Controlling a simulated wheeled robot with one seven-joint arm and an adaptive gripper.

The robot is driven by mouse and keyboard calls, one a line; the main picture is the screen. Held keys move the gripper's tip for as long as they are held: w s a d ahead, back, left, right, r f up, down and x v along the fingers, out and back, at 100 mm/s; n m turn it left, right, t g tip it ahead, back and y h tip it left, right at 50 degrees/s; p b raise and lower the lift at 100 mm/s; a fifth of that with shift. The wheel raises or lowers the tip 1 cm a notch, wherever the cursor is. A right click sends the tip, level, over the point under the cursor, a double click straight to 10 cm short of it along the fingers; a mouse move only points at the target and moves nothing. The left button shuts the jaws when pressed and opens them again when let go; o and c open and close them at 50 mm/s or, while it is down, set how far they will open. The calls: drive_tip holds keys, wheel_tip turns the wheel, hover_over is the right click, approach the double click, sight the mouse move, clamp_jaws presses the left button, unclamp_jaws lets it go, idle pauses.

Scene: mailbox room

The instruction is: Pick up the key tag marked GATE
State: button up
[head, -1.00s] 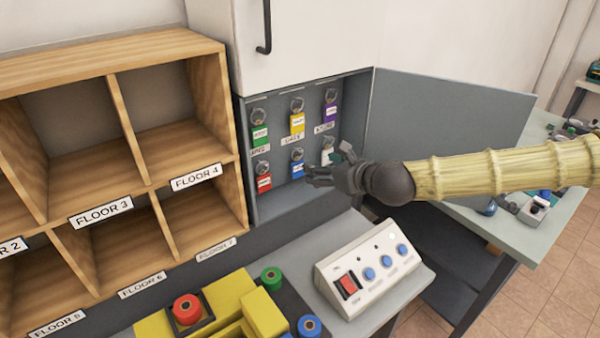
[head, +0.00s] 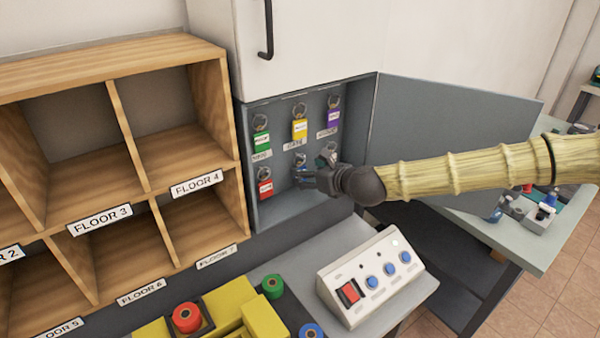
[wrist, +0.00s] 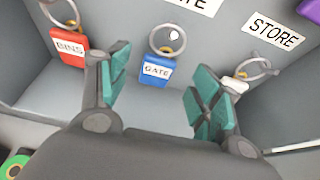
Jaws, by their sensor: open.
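The blue key tag marked GATE (wrist: 156,70) hangs from a metal ring on a hook in the grey key cabinet (head: 285,210). In the wrist view it shows between the two teal-padded fingers of my gripper (wrist: 163,60), with a gap on each side. In the head view my gripper (head: 310,177) is in front of the lower middle hook and mostly covers the blue tag (head: 299,171). My gripper is open and empty.
A red tag marked BINS (wrist: 69,46) hangs left of the blue tag, and a white tag (wrist: 234,86) hangs close by my right finger. Green (head: 262,143), yellow (head: 299,129) and purple (head: 333,118) tags hang above. The cabinet door (head: 455,125) stands open at the right.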

drive_tip(key=shift+p+x, duration=0.4)
drive_tip(key=shift+x, duration=1.35)
drive_tip(key=c, duration=0.9)
drive_tip(key=shift+r, duration=0.1)
drive_tip(key=shift+c, duration=0.2)
